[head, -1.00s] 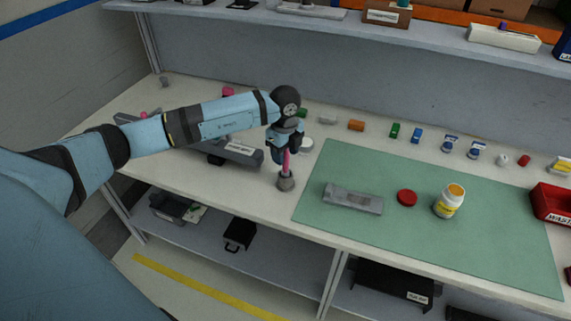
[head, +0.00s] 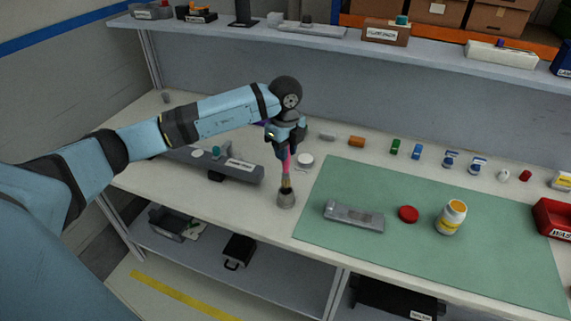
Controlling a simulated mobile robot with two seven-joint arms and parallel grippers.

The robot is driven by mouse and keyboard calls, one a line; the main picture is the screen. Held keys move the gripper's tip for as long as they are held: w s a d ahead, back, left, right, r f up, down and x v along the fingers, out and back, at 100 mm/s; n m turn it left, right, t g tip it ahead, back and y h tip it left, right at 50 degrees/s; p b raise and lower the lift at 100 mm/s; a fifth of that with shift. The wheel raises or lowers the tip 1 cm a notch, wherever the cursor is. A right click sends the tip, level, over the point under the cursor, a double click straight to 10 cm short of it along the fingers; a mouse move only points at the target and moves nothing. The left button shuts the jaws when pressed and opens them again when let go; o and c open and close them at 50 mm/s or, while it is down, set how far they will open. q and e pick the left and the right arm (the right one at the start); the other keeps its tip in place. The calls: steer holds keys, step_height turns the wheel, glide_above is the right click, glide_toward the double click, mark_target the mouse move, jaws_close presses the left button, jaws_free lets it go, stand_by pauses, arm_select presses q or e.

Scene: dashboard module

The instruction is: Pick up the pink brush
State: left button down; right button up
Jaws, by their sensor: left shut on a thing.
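My left gripper (head: 286,147) is shut on the pink brush (head: 287,163), whose pink handle hangs upright below the fingers. The brush's lower part, yellowish with a dark end, points down at the mouth of a small grey holder (head: 286,199). The holder stands on the white bench, left of the green mat. Whether the brush tip is just inside the holder or just above it is hard to tell. My right gripper is not in view.
A long grey dashboard module (head: 215,163) lies left of the brush. A green mat (head: 400,260) holds a grey part (head: 353,215), a red lid (head: 408,214) and an open jar (head: 451,217). Several small items line the back. A shelf (head: 330,38) hangs above.

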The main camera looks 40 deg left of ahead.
arm_select(q)
step_height(320, 180, up, 14)
steer(key=shift+f+b, duration=0.25)
steer(key=shift+b, duration=0.15)
stand_by(0.6)
